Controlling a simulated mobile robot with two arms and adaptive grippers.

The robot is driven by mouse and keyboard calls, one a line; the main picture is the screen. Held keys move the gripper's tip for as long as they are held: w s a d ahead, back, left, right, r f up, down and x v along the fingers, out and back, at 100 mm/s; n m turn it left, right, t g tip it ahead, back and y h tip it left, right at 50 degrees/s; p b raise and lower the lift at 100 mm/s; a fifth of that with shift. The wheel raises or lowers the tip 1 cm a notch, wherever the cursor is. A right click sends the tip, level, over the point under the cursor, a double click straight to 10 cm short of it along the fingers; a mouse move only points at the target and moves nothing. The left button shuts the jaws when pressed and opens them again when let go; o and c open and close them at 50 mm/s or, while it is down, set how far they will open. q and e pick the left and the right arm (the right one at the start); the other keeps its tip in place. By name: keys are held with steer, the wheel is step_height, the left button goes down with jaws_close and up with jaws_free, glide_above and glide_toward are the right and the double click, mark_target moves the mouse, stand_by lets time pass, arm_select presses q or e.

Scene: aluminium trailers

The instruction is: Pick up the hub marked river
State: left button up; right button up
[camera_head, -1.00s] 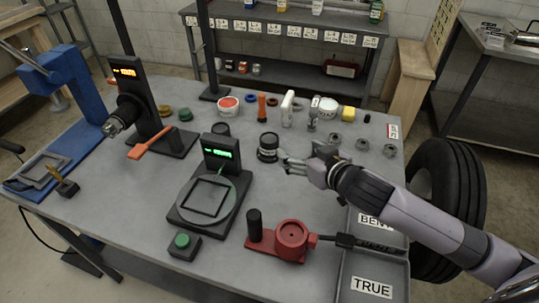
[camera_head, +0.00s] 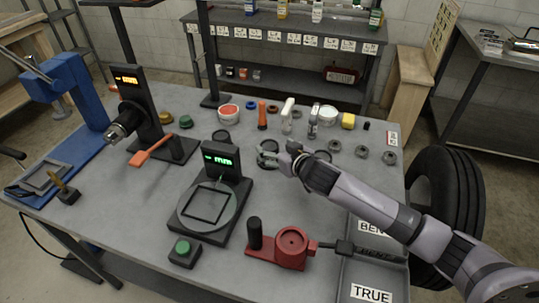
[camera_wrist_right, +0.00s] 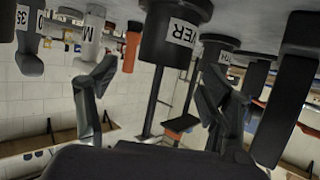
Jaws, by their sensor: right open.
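The hub marked river is a dark round hub (camera_head: 268,147) on the grey bench in the head view, partly hidden by my right gripper (camera_head: 266,157). In the wrist view, which is upside down, the hub (camera_wrist_right: 168,42) carries a white label of which "VER" can be read. My right gripper (camera_wrist_right: 158,80) is open, its fingers on either side of the hub's lower image area. I cannot tell whether they touch it. My left gripper is not in view.
A second dark hub (camera_wrist_right: 219,46), with a partly visible label, stands close by. A gauge with a green display (camera_head: 222,165), a red fixture (camera_head: 292,248) and a green button box (camera_head: 184,252) stand in front. Labelled trays (camera_head: 372,292) lie at the right edge.

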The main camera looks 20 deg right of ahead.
mark_target(269, 145)
steer(key=x, duration=0.4)
steer(key=shift+w+a+f+p, duration=0.15)
steer(key=shift+a+f+p, duration=0.1)
steer(key=shift+f+p, duration=0.05)
steer(key=shift+c, duration=0.4)
jaws_close()
stand_by(0.3)
steer(key=shift+r, duration=0.15)
